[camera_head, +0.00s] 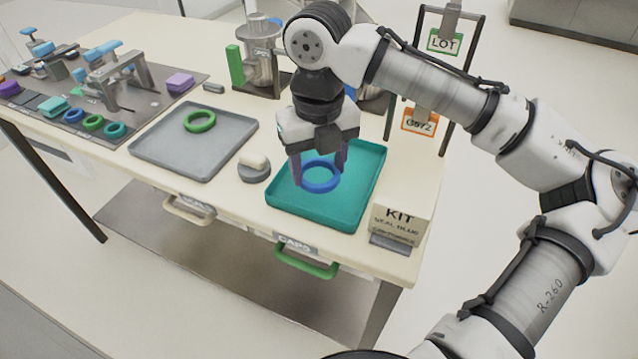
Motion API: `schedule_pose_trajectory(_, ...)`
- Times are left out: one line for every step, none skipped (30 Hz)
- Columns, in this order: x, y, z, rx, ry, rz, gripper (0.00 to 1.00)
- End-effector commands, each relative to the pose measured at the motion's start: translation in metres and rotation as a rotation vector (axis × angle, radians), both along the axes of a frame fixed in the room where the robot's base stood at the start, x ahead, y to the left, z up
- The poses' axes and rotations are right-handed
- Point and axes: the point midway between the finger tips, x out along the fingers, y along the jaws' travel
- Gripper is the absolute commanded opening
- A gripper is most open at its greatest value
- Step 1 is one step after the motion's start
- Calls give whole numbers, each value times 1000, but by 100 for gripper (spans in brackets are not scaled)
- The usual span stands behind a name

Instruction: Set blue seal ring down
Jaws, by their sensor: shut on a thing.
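A blue seal ring (321,188) is between the fingers of my gripper (318,180). The gripper points down and is shut on the ring. The ring is over the teal tray (286,211), near its middle. I cannot tell whether the ring touches the tray floor or hangs just above it. The far part of the tray is partly hidden by my gripper and wrist.
A grey tray (165,165) with a green ring (200,121) lies to the left. A round grey piece with a cream top (254,165) sits between the trays. A KIT card (401,222) stands right. A metal fixture (262,58) stands behind.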

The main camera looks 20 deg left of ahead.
Motion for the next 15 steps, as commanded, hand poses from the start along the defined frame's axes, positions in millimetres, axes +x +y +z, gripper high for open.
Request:
schedule_pose_trajectory(0,0,-5,-1,0,0,35)
schedule_pose_trajectory(0,0,-8,-1,1,0,35)
schedule_pose_trajectory(0,0,-10,0,0,0,35)
schedule_pose_trajectory(0,0,-11,0,0,0,35)
schedule_pose_trajectory(0,0,-13,0,0,0,35)
schedule_pose_trajectory(0,0,-16,-1,0,0,35)
schedule_pose_trajectory(0,-1,-19,-1,0,0,35)
schedule_pose_trajectory(0,-1,-23,-1,0,0,35)
schedule_pose_trajectory(0,-1,-29,-1,0,0,35)
schedule_pose_trajectory(0,-1,-33,-2,1,0,35)
schedule_pose_trajectory(0,0,-38,-1,1,0,35)
schedule_pose_trajectory(0,-1,-43,-2,1,0,35)
schedule_pose_trajectory(0,0,-46,-1,0,0,35)
schedule_pose_trajectory(0,0,-48,-1,-1,0,35)
schedule_pose_trajectory(0,0,-49,1,-1,1,35)
